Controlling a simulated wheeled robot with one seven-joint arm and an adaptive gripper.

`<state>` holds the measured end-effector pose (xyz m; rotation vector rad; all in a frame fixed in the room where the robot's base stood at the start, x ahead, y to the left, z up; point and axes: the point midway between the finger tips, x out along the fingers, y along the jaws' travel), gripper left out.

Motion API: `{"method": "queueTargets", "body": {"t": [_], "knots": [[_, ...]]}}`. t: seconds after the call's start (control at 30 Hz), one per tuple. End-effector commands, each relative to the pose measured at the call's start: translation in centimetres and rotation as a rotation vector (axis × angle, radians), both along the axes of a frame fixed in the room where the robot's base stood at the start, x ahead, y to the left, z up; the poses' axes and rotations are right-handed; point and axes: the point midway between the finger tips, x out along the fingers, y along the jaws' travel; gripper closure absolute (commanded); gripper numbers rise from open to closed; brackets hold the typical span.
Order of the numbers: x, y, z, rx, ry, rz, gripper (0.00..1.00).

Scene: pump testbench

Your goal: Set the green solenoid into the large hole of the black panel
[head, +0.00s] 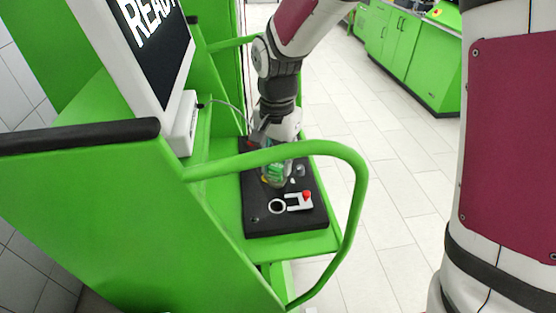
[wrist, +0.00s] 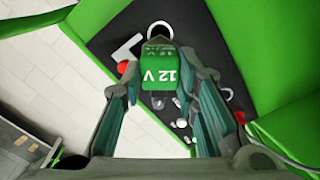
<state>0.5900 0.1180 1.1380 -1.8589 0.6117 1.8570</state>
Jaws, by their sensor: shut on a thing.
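The green solenoid (wrist: 160,76), marked "12 V", is between the two fingers of my gripper (wrist: 160,70) in the wrist view. In the head view, my gripper (head: 276,165) is low over the black panel (head: 262,229), with green showing between its fingers. The black panel (wrist: 205,38) also shows behind the solenoid in the wrist view. A large white-ringed hole (head: 277,206) lies just in front of the gripper in the head view. In the wrist view, the solenoid's far end partly covers this ring (wrist: 161,24). I cannot tell the solenoid's height above the panel.
A white bracket with a red knob (head: 306,195) is on the panel, right of the ring. A green handrail (head: 350,165) curves around the bench's near and right side. A screen reading "READY" (head: 155,40) stands left. Open tiled floor (head: 390,160) lies to the right.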

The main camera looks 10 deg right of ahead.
Motion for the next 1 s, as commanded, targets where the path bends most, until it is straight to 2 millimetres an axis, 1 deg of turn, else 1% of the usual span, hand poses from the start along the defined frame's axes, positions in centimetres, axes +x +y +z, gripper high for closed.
{"method": "queueTargets", "body": {"t": [0.17,0.7,1.0], "knots": [[0.2,0.0,-1.2,0.000,0.000,0.001,0.92],[0.1,0.0,-6.0,0.000,0.000,0.001,0.92],[0.1,0.0,-7.4,-0.001,-0.001,0.001,0.92]]}}
